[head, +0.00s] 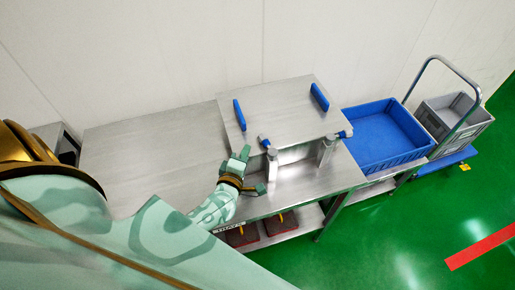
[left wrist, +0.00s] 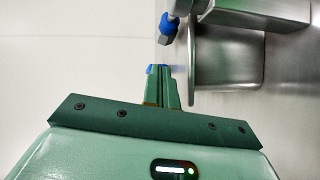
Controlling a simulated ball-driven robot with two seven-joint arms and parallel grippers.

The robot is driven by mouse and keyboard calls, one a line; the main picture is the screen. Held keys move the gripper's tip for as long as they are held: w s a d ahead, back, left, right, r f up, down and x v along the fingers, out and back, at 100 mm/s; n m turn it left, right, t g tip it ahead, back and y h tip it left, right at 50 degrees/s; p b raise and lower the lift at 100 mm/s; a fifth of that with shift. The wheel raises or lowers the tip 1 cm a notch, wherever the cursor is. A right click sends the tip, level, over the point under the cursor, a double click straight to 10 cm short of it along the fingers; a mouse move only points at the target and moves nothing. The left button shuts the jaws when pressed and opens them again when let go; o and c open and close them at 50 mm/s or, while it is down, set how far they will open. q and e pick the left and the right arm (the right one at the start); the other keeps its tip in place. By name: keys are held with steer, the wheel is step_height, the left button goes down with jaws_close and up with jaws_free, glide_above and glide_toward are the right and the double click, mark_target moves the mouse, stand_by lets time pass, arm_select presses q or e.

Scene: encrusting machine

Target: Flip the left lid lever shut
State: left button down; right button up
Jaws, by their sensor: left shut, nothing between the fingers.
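The machine's flat metal lid (head: 280,108) lies level, with two blue handles on top. The left lid lever (head: 264,141), with a blue part and a grey end, is at the lid's front left corner. It also shows in the left wrist view (left wrist: 168,26), just beyond my fingertips. My left gripper (head: 245,152) is beside and just left of this lever, below the lid's front edge. Its fingers (left wrist: 158,69) are shut and empty, with a small visible gap to the lever. The right lid lever (head: 345,134) is at the lid's front right. My right gripper is out of view.
A metal table (head: 150,150) spreads left of the lid and is bare. A blue crate (head: 380,135) stands on the right, with a trolley carrying a grey crate (head: 455,115) beyond it. A steel bin-like part (left wrist: 228,55) lies close right of my fingers.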

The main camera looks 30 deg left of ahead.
mark_target(263, 141)
arm_select(q)
steer(key=w, duration=0.1)
steer(key=w+d, duration=0.1)
steer(key=w, duration=0.2)
steer(key=shift+d+f+b, duration=0.3)
steer(key=shift+d+f, duration=0.1)
steer(key=shift+s, duration=0.1)
steer(key=shift+w+m+h, duration=0.4)
steer(key=shift+w+h, duration=0.05)
steer(key=shift+h, duration=0.05)
steer(key=shift+w+d+h, duration=0.1)
steer(key=shift+w+h, duration=0.05)
steer(key=shift+h, duration=0.15)
steer(key=shift+r, duration=0.1)
steer(key=shift+w, duration=0.1)
